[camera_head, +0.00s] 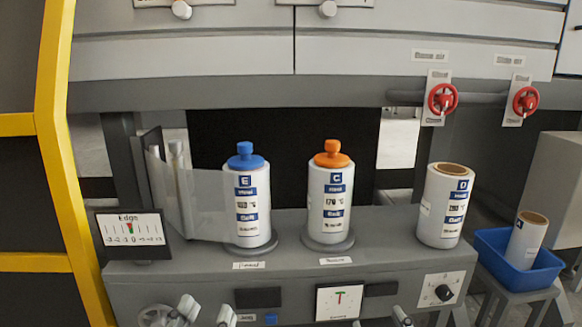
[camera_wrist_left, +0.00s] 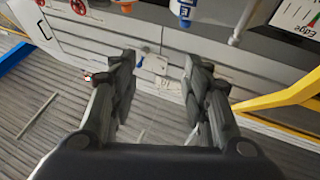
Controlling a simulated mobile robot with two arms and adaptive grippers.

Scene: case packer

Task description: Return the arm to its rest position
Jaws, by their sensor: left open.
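My left gripper (camera_wrist_left: 158,85) is open, with its two dark fingers spread apart and nothing between them. Behind the fingers, the wrist view shows the grey front of the machine (camera_wrist_left: 90,45) and the floor (camera_wrist_left: 45,115). I cannot make out the left gripper in the head view. My right gripper is in neither view.
The machine's shelf (camera_head: 290,225) bears roll E (camera_head: 248,205) with a blue knob, roll C (camera_head: 330,200) with an orange knob, and roll D (camera_head: 444,205). Roll A (camera_head: 526,240) leans in a blue bin (camera_head: 500,258). A yellow frame (camera_head: 55,80) stands left.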

